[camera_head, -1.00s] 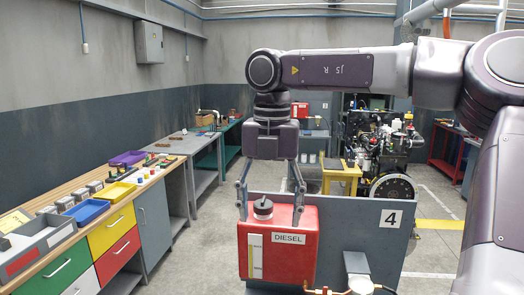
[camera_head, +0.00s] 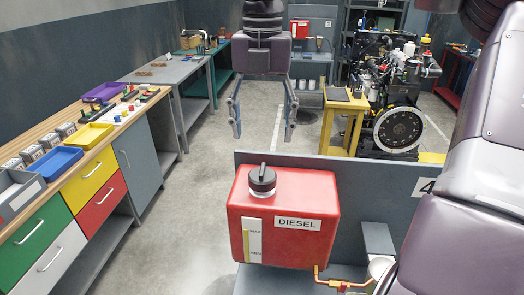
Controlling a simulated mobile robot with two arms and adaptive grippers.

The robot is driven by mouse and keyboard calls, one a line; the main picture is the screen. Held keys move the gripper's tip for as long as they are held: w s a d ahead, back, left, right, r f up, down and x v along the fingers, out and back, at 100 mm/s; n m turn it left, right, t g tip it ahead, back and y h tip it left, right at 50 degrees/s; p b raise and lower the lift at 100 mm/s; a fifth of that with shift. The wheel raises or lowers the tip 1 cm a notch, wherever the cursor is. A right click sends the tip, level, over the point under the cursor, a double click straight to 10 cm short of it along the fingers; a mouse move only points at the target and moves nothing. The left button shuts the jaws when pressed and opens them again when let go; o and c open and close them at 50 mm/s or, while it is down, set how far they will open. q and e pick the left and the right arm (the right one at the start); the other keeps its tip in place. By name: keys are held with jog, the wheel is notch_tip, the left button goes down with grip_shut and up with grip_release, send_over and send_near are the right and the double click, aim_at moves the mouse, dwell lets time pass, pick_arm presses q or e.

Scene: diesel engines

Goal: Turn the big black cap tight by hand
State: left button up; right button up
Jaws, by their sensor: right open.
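The big black cap (camera_head: 262,179) sits on top of the red diesel tank (camera_head: 285,215), near its left end. The tank carries a DIESEL label and a level strip, and stands in front of a grey panel (camera_head: 350,180). My right gripper (camera_head: 262,133) is open and empty, with its fingers pointing down. In the picture it shows above the cap, clear of it, with floor visible between the fingers. My left gripper is not in view.
A workbench (camera_head: 100,150) with drawers, a yellow tray (camera_head: 88,136) and a blue tray (camera_head: 58,161) runs along the left. A diesel engine (camera_head: 395,110) and a yellow stand (camera_head: 345,122) are behind the panel. A copper pipe (camera_head: 335,283) leaves the tank's lower right.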

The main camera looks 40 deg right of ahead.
aim_at(262, 169)
jog(key=shift+s+a+f, duration=0.1)
jog(key=shift+s+f, duration=0.1)
jog(key=shift+f, duration=0.3)
jog(key=f, duration=0.1)
jog(key=f+b, duration=0.1)
jog(key=f, duration=0.1)
jog(key=f+b, duration=0.1)
jog(key=shift+w+d+f, duration=0.2)
jog(key=shift+w+f, duration=0.1)
jog(key=shift+f, duration=0.1)
notch_tip(262, 169, down, 2)
jog(key=shift+s+a+f+b, duration=0.15)
jog(key=shift+b, duration=0.75)
jog(key=shift+f+b, duration=0.5)
jog(key=shift+f, duration=0.35)
jog(key=shift+r, duration=0.15)
